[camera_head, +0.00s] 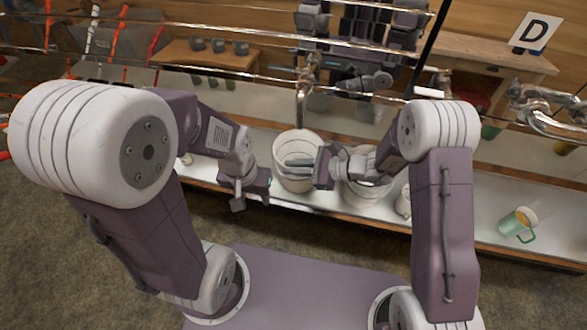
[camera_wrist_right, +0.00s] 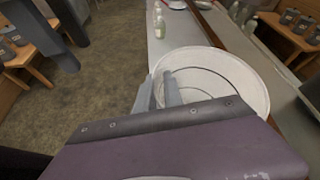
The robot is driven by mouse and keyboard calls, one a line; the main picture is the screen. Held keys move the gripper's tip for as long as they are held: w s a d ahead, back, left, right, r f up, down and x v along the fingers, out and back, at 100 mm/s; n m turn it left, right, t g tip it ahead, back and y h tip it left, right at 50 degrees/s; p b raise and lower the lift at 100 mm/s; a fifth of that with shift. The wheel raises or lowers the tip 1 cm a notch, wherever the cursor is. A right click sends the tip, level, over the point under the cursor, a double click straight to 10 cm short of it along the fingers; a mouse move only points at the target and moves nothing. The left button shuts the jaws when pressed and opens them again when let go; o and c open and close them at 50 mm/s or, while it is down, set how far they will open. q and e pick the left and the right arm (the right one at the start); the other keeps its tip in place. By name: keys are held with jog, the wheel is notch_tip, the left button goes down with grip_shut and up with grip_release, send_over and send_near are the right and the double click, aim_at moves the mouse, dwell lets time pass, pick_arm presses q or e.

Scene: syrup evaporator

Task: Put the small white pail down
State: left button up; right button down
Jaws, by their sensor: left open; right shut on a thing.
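A white pail (camera_head: 293,181) stands upright at the white counter (camera_head: 463,217), below a metal spout, in the head view. My right gripper (camera_head: 299,164) reaches across it from the right. In the right wrist view, my right gripper (camera_wrist_right: 160,93) has its fingers on either side of the near-left rim of the white pail (camera_wrist_right: 221,62); it is shut on that rim. I cannot tell whether the pail's base touches the counter. My left gripper (camera_head: 249,194) is open and empty, left of the pail, near the counter's front edge.
A second white pail (camera_head: 362,195) stands right of the first, partly hidden by my right arm. Metal pipes (camera_head: 250,78) cross above. The wrist view shows small bottles (camera_wrist_right: 158,20) on the counter.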

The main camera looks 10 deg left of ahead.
jog(key=shift+w+f, duration=0.15)
jog(key=shift+f, duration=0.4)
jog(key=shift+f, duration=0.15)
jog(key=c, duration=1.5)
grip_release()
jog(key=shift+o, duration=0.2)
jog(key=shift+d+r, duration=0.1)
jog(key=shift+r, duration=0.15)
jog(key=v, duration=1.2)
jog(key=shift+b, duration=0.4)
jog(key=shift+f, duration=0.15)
